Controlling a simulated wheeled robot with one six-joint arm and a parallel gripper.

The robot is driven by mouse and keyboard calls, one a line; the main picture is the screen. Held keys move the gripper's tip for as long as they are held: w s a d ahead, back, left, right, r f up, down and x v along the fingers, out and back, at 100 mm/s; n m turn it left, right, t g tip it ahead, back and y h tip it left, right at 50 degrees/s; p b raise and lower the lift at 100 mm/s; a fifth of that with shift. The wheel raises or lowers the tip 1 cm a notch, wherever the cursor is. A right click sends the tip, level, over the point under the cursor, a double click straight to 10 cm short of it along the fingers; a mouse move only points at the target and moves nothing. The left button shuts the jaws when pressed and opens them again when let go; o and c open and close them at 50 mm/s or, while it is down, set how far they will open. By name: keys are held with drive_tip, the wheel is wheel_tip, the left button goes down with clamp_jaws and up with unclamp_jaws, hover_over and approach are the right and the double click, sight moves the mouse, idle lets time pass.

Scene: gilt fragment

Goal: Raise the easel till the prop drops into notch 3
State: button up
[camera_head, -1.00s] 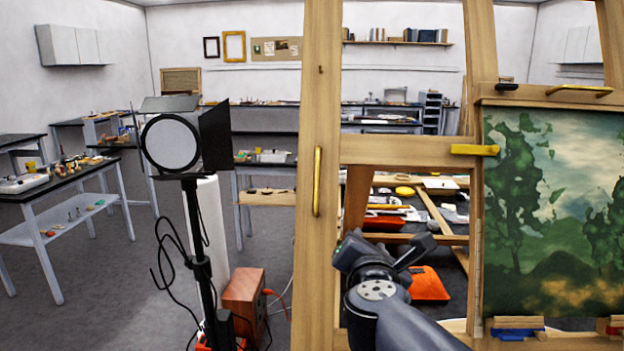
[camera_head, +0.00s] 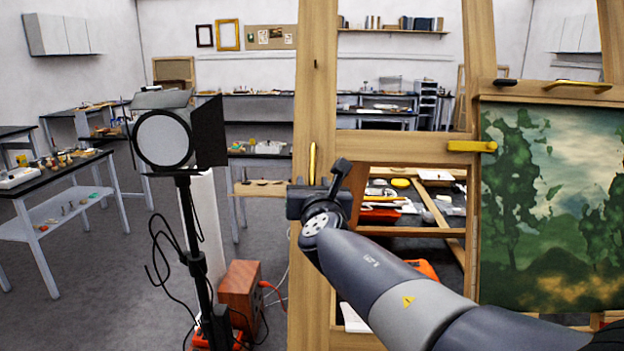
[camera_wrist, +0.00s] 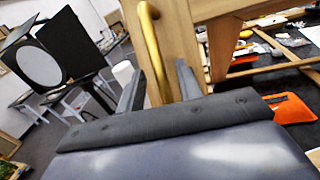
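The wooden easel (camera_head: 317,95) stands upright in front of me, with a painting of green trees (camera_head: 550,210) on its right side. A slim upright brass handle (camera_head: 312,160) is on its left post; my arm hides the lower part in the head view. My gripper (camera_wrist: 158,84) is open at this handle. In the wrist view the brass handle (camera_wrist: 154,48) runs down between the two spread fingers; I cannot tell whether they touch it. A second brass handle (camera_head: 472,146) sits at the crossbar's right end. I cannot make out the prop or the notches.
A studio lamp (camera_head: 165,140) on a black stand, with loose cables, stands close left of the easel. A wooden box (camera_head: 241,288) is on the floor beside it. Cluttered benches (camera_head: 50,165) lie further left. Behind the easel is a littered worktop with an orange pouch (camera_wrist: 291,107).

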drive_tip(key=shift+w+a, duration=0.15)
drive_tip(key=shift+w, duration=1.05)
clamp_jaws()
